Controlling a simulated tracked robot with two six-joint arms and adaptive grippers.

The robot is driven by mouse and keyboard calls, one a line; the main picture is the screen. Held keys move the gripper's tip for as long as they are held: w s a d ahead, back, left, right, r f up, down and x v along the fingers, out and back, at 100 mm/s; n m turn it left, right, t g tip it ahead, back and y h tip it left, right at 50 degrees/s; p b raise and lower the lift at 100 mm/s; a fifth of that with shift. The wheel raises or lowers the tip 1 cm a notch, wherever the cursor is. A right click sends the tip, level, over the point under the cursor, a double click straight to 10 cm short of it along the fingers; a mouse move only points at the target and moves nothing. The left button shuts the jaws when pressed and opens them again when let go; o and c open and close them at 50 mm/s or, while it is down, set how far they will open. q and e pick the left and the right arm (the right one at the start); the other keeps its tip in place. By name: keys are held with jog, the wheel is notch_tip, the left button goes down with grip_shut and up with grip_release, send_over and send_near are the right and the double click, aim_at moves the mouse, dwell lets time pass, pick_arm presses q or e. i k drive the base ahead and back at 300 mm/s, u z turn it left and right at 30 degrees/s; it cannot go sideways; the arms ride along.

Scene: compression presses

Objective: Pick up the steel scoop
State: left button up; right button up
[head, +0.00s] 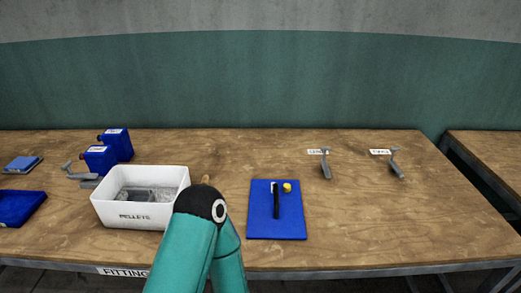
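I cannot tell for sure which thing is the steel scoop. Two grey metal tools with handles, one at the middle right (325,165) and one farther right (396,165), lie on the wooden table, each by a small white label. Another grey metal piece (80,174) lies left of the white bin, by the blue canisters. The white bin (118,213), marked PELLETS, holds grey contents whose shapes I cannot make out. A teal arm of mine rises from the bottom edge, its black joint in front of the bin's right side. Neither gripper shows.
A blue mat (264,228) with a black bar (277,201) and a yellow knob (287,187) lies right of my arm. Blue canisters (117,144) stand behind the bin. A blue tray (20,207) lies far left. The table's right part is mostly clear.

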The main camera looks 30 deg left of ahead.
aim_at(135, 194)
jog(key=z, duration=1.35)
jog(key=i, duration=0.15)
jog(key=u, duration=3.15)
jog(key=k, duration=0.8)
jog(key=u, duration=0.3)
jog(key=i, duration=0.8)
jog(key=z, duration=0.5)
